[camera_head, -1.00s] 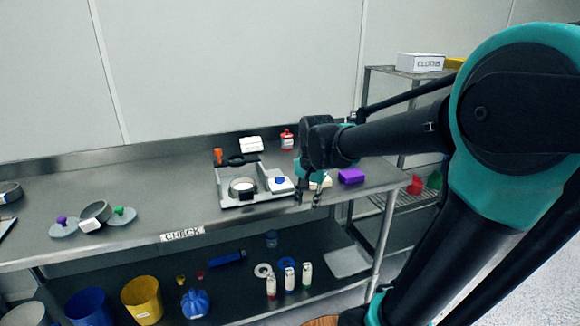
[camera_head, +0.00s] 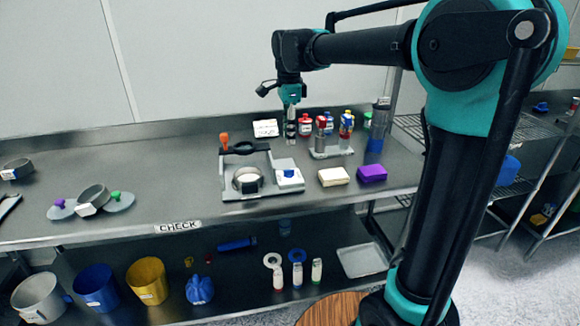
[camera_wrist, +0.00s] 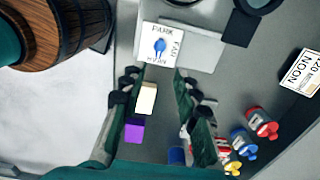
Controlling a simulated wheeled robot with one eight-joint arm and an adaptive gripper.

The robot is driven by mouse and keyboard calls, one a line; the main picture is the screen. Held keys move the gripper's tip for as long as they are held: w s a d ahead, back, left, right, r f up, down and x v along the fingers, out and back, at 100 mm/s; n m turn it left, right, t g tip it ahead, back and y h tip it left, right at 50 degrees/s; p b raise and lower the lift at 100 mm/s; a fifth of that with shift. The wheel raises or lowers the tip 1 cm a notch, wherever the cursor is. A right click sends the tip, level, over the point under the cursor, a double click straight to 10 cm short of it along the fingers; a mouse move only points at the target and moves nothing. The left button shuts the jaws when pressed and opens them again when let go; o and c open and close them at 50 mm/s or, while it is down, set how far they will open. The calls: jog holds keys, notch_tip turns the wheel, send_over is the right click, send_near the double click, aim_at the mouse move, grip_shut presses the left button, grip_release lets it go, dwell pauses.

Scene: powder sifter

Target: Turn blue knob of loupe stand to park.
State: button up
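The loupe stand (camera_head: 228,191) is a grey base on the steel table, with a black loupe arm (camera_head: 243,148). Its blue knob (camera_head: 289,173) sits on a white plate at the right of the base. In the wrist view the blue knob (camera_wrist: 160,46) is on the white dial plate (camera_wrist: 149,33), with PARK at the plate's top edge and FAR at its right. I cannot tell exactly where the knob points. My gripper (camera_head: 291,136) hangs above and behind the plate, apart from the knob. In the wrist view its fingers (camera_wrist: 158,84) are spread and empty.
A cream block (camera_head: 333,177) and a purple block (camera_head: 371,173) lie right of the stand. Several bottles and a rack (camera_head: 331,153) stand behind them. A white note card (camera_head: 265,128) is at the back. A dish (camera_head: 248,181) sits on the stand's base.

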aim_at(289, 170)
notch_tip(289, 170, down, 12)
jog(key=shift+f, duration=0.1)
jog(key=shift+c, duration=0.2)
grip_shut()
